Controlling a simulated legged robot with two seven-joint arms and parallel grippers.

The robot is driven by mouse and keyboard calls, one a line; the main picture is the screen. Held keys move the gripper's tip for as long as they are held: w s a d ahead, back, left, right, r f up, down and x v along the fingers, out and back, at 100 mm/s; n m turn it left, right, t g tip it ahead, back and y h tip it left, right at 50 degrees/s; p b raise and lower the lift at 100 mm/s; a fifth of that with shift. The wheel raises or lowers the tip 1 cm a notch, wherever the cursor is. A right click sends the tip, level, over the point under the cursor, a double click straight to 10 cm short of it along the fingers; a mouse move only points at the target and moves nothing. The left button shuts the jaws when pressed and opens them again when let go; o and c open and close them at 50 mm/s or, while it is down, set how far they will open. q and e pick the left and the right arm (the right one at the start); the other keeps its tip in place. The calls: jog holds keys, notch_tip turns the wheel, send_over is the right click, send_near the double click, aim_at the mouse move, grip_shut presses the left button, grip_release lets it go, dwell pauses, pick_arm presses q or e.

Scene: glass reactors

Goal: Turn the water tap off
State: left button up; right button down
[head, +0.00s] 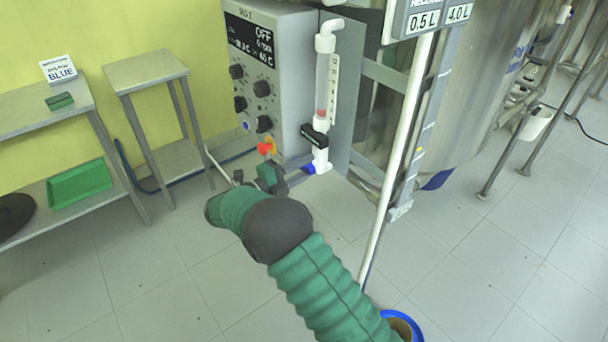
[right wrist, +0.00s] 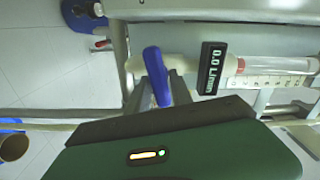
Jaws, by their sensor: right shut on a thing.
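The water tap's blue handle (head: 309,169) is at the bottom of a white pipe with a clear flow tube (head: 322,90). In the right wrist view the blue handle (right wrist: 156,76) stands out from the white pipe, between my finger tips. My right gripper (head: 300,176) reaches it from the front left and is shut on it; the right gripper also shows in the right wrist view (right wrist: 158,88), its fingers partly hidden behind its green body. A black flow display (right wrist: 212,68) on the pipe reads 0.0 L/min. My left gripper is out of view.
A grey control box (head: 270,75) with black knobs and an OFF display is left of the pipe. A white post (head: 398,150) and steel reactor (head: 480,80) stand right. Grey tables (head: 145,70) stand left.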

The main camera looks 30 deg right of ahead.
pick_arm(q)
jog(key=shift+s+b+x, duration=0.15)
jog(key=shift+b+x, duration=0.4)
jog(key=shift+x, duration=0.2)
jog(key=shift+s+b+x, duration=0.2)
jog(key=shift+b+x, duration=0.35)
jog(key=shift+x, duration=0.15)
pick_arm(e)
jog(key=shift+d+f+m, duration=0.1)
jog(key=shift+f+m, duration=0.05)
jog(key=shift+m, duration=1.15)
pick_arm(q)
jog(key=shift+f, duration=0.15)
pick_arm(e)
jog(key=c, duration=1.5)
grip_release()
jog(key=shift+o, duration=1.1)
jog(key=shift+d, duration=0.1)
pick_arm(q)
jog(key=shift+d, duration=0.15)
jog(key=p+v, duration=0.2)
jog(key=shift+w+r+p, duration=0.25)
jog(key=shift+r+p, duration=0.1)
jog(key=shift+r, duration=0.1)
pick_arm(e)
jog(key=s+a, duration=0.1)
jog(key=a, duration=1.6)
jog(key=shift+f, duration=0.15)
